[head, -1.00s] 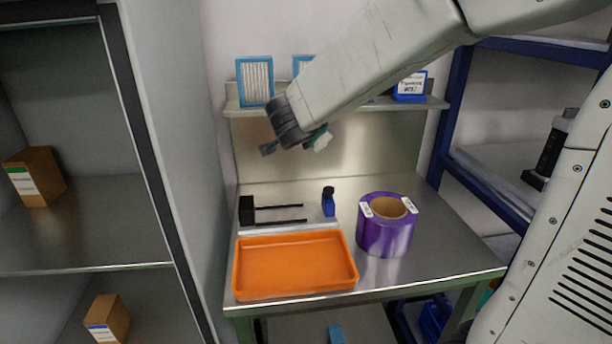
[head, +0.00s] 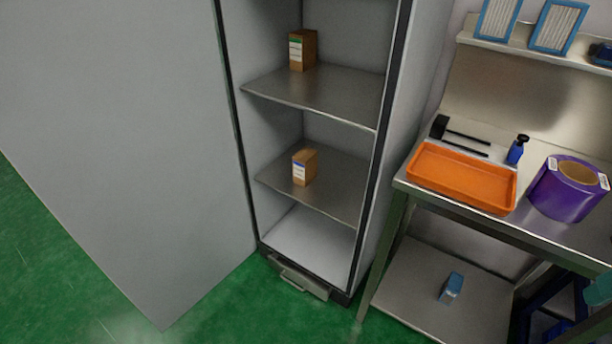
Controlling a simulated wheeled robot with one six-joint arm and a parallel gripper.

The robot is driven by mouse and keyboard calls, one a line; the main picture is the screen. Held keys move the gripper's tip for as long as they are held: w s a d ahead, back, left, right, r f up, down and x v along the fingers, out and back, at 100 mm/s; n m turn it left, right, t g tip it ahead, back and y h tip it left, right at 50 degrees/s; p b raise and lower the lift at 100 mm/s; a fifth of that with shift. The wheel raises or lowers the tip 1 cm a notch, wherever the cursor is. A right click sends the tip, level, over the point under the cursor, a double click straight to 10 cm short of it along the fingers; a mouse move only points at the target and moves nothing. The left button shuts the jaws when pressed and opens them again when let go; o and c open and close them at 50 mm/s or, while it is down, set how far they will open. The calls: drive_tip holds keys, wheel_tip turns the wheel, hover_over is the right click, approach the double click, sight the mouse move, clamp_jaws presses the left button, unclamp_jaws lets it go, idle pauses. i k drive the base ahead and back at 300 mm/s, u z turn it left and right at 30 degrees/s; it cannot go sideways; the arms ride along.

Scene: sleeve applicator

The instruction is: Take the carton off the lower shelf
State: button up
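The open cabinet holds two brown cartons. One carton (head: 305,167) with a white and blue label stands on the lower shelf (head: 335,187), towards its left side. The other carton (head: 303,50), with a green and white label, stands on the upper shelf (head: 330,96). My gripper is outside the head view, so its state and its distance from the cartons are hidden.
The grey cabinet door (head: 130,150) stands open to the left. Right of the cabinet is a steel workbench (head: 408,187) with an orange tray (head: 462,178), a blue bottle (head: 516,150) and a purple roll (head: 568,190). Green floor (head: 225,315) is clear in front.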

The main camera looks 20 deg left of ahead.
sight(305, 163)
drive_tip(key=k, duration=0.9)
drive_tip(key=u, duration=0.85)
drive_tip(key=i, duration=2.05)
drive_tip(key=z, duration=0.2)
